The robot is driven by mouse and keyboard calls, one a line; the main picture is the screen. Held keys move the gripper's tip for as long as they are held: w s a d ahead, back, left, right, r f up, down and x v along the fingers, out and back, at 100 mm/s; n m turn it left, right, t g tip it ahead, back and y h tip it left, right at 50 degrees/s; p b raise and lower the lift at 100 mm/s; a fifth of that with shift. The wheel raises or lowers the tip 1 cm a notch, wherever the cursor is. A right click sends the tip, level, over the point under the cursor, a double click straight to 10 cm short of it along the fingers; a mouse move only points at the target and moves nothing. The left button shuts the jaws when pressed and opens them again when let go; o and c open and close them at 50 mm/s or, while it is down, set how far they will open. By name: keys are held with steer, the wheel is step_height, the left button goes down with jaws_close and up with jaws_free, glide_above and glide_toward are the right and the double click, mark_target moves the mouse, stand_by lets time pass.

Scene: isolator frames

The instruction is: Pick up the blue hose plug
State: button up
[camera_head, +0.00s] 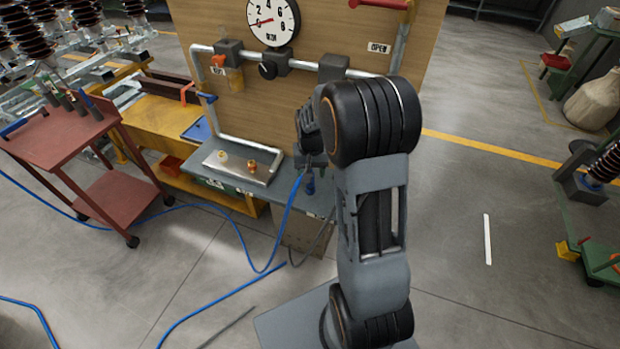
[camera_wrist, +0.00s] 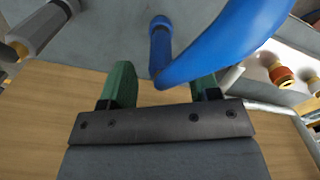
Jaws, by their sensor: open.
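The blue hose plug (camera_wrist: 160,42) shows in the wrist view just beyond the space between my fingertips, with its thick blue hose (camera_wrist: 225,45) curving up to the right. In the head view the plug (camera_head: 310,185) is a small blue shape at the right end of the grey bench. My gripper (camera_wrist: 162,84) has green fingertips set apart, one left and one right of the plug's line. It is open and holds nothing. In the head view my gripper (camera_head: 308,150) is above the plug, partly hidden by my arm. Contact with the plug cannot be told.
A grey plug with a brass tip (camera_wrist: 42,32) is at the upper left of the wrist view. A metal plate (camera_head: 240,168) with brass fittings (camera_head: 251,166) sits on the grey bench (camera_head: 213,182). A wooden panel (camera_head: 330,35) with pipes and a gauge (camera_head: 272,20) rises behind.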

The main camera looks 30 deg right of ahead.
steer(key=shift+f+p, duration=0.4)
steer(key=shift+f, duration=1.8)
steer(key=shift+c, duration=0.3)
steer(key=c, duration=0.9)
steer(key=shift+r, duration=0.2)
steer(key=shift+c, duration=0.2)
steer(key=shift+w+r, duration=0.1)
steer(key=shift+r, duration=0.5)
steer(key=w+a+r+b, duration=0.3)
steer(key=w+a+r, duration=0.1)
steer(key=a+r, duration=0.7)
steer(key=shift+a+r, duration=0.25)
steer(key=shift+a, duration=1)
